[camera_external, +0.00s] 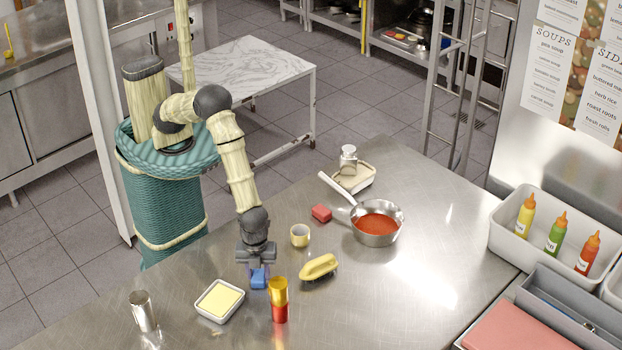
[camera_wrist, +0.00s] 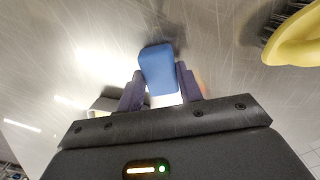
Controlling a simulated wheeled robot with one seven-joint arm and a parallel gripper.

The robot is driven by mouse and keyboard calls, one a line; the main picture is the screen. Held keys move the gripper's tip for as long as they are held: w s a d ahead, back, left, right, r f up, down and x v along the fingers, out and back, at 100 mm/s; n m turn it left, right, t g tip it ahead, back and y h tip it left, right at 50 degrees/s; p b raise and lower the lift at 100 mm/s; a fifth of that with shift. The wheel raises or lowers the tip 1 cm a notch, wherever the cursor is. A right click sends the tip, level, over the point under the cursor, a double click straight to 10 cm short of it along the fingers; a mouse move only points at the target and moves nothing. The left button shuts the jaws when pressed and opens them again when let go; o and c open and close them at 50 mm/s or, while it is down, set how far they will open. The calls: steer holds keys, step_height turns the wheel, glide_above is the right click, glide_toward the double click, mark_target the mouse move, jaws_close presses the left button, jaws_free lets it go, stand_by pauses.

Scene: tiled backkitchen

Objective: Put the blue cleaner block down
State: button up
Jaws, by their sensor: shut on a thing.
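The blue cleaner block (camera_external: 259,279) is between the fingers of my gripper (camera_external: 259,268), low over the steel table (camera_external: 420,285). In the wrist view the blue block (camera_wrist: 157,70) sticks out past the two dark fingertips of my gripper (camera_wrist: 160,88), which are shut on it. A dark shadow lies close beside the block. I cannot tell whether its underside touches the table.
A white dish with a yellow block (camera_external: 220,300) stands left of my gripper, and a red and yellow cylinder (camera_external: 279,300) close in front.

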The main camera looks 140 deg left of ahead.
mark_target(258, 274)
steer(key=o, duration=1)
steer(key=shift+f, duration=0.1)
step_height(258, 274, up, 12)
steer(key=b, duration=0.3)
steer(key=shift+r, duration=0.2)
steer(key=s+a+r+n+t, duration=0.1)
steer(key=s+a+r+n, duration=0.1)
steer(key=s, duration=0.9)
steer(key=s+a+r+n+t, duration=0.1)
steer(key=s+a+r+n, duration=0.2)
steer(key=s, duration=0.8)
steer(key=a+n, duration=0.2)
steer(key=n, duration=0.2)
steer(key=shift+s+a+t, duration=0.15)
steer(key=shift+a+t, duration=0.1)
steer(key=shift+t, duration=0.05)
